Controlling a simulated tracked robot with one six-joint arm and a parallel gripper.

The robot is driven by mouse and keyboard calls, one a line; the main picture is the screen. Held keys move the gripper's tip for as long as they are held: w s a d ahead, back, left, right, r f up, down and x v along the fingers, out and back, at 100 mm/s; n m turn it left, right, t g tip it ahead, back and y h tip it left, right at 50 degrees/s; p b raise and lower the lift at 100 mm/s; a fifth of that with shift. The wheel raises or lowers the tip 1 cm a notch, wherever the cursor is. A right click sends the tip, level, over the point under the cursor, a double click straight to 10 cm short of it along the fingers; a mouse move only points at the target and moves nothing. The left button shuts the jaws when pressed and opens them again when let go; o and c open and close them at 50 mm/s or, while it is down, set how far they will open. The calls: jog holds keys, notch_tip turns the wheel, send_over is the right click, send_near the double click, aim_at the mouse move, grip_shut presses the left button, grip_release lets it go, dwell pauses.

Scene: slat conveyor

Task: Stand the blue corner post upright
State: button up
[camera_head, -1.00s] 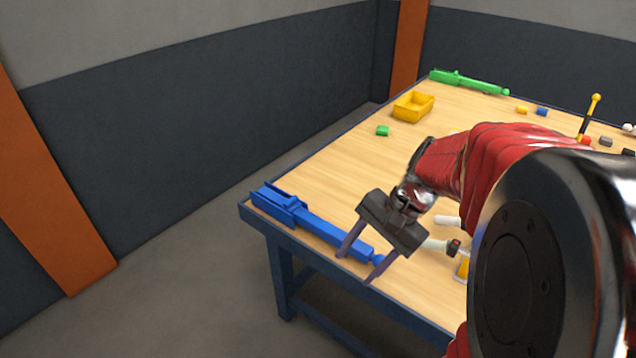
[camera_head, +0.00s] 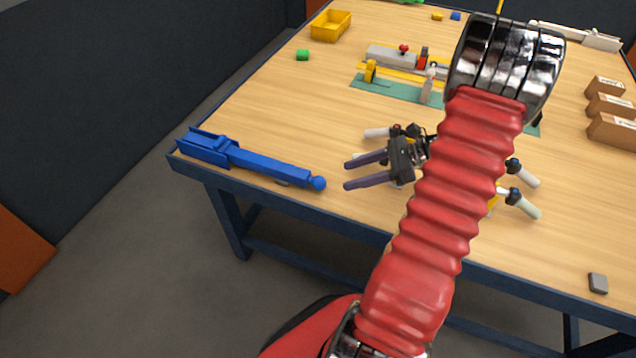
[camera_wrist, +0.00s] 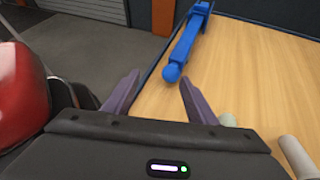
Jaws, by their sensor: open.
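The blue corner post (camera_head: 262,165) lies flat on its side along the table's front left edge in the head view. Its wide bracket end is at the left corner and its ball end points right. My gripper (camera_head: 347,174) is open and empty, just right of the ball end, its fingers pointing left toward it. In the wrist view the post (camera_wrist: 186,40) lies ahead, ball end nearest, beyond the gap between my fingertips (camera_wrist: 159,82). The fingers do not touch it.
The wooden table (camera_head: 250,105) is clear behind the post. A green mat with a fixture (camera_head: 400,92) and white-handled tools (camera_head: 522,205) lie near my arm. Brown boxes (camera_head: 612,130) stand at right.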

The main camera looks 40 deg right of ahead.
aim_at(319, 183)
jog(key=d+f+m, duration=0.1)
jog(key=s+d+f+m+t, duration=0.1)
jog(key=d, duration=0.1)
jog(key=shift+d+t, duration=0.2)
jog(key=shift+t, duration=0.1)
jog(key=shift+a, duration=0.1)
jog(key=x, duration=1.4)
jog(key=shift+f, duration=0.1)
jog(key=shift+c, duration=0.7)
